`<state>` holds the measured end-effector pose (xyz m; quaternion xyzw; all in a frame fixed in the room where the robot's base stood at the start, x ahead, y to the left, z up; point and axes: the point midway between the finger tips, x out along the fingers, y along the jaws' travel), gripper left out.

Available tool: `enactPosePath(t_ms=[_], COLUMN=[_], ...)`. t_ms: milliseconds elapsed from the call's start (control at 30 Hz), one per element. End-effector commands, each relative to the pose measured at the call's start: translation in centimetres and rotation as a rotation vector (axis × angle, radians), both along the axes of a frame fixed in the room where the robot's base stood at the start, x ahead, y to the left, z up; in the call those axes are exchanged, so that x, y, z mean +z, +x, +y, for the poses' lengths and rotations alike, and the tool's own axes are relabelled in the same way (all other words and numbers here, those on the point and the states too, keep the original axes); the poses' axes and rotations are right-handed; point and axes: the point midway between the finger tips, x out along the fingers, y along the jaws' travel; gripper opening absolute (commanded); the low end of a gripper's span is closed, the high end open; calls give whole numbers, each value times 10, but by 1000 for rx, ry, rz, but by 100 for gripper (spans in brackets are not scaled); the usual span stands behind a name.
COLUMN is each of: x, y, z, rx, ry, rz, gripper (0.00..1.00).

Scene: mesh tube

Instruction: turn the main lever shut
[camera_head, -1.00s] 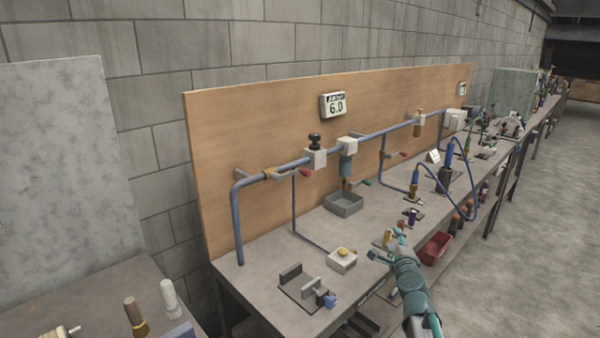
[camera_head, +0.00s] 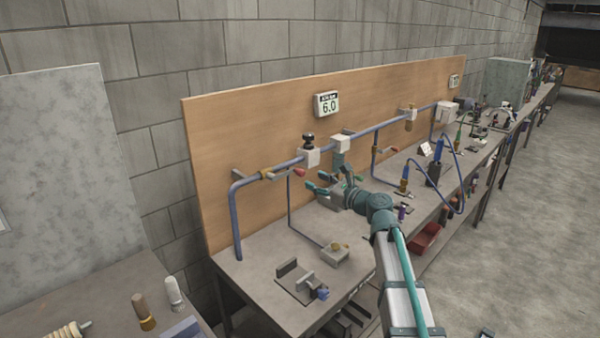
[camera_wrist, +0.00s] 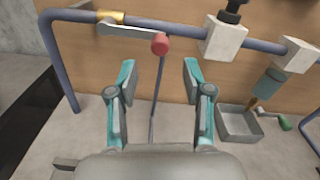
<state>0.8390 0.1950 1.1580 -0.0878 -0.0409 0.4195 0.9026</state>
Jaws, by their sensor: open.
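The main lever (camera_head: 284,174) is a grey handle with a red knob on a brass valve, at the left end of the blue pipe. Its handle runs roughly along the pipe. In the wrist view the lever (camera_wrist: 130,30) lies ahead of my gripper, with its red knob (camera_wrist: 160,43) between and beyond the two fingertips. My gripper (camera_wrist: 159,72) is open and empty. In the head view my gripper (camera_head: 319,182) is above the bench, in front of the board, to the right of the red knob and apart from it.
The blue pipe (camera_head: 378,130) runs along the wooden board (camera_head: 240,120), under a display (camera_head: 327,104) reading 6.0. A white valve block with a black knob (camera_wrist: 224,38) sits right of the lever. A grey tray (camera_wrist: 240,125) and a green-handled lever (camera_wrist: 286,122) are lower right.

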Motion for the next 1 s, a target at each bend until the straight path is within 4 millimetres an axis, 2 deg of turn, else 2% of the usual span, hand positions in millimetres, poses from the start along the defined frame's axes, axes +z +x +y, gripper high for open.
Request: enactPosePath(t_ms=[33,200,400,833,867,1000], x=[3,3,2,0,0,0], y=[9,28,43,47,47,47], z=[8,30,49,56,56,56], rx=[2,1,0,-2,-2,-2], ry=[0,0,-1,-1,-1,-1], rz=[0,0,-1,-2,-2,-2], gripper=[50,50,50,50,49,26])
